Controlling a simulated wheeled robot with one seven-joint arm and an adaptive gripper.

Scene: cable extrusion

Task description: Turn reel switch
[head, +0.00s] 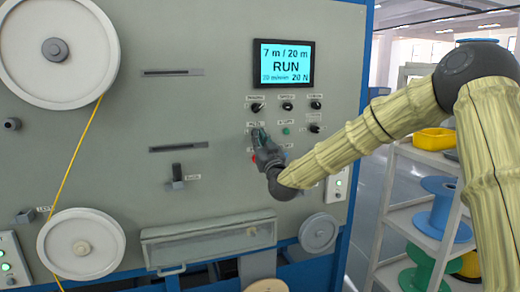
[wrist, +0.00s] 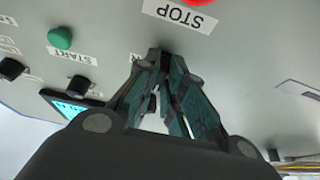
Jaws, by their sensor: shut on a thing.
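My gripper (head: 258,138) is at the control panel (head: 215,100), at the left of the lower rows of controls. Its fingers cover the reel switch almost wholly, so I cannot tell which way the switch points. In the wrist view the fingertips (wrist: 166,62) come together against the grey panel and are shut on the reel switch. Most of the label beside the fingertips is hidden. The screen (head: 284,64) reads RUN, 7 m / 20 m, 20 N.
A green START button (wrist: 60,38) and a red STOP button (wrist: 205,2) are close to the fingers. Black knobs (head: 287,105) sit above. A large white reel (head: 60,85) with yellow cable is at left. A shelf with spools (head: 436,205) stands at right.

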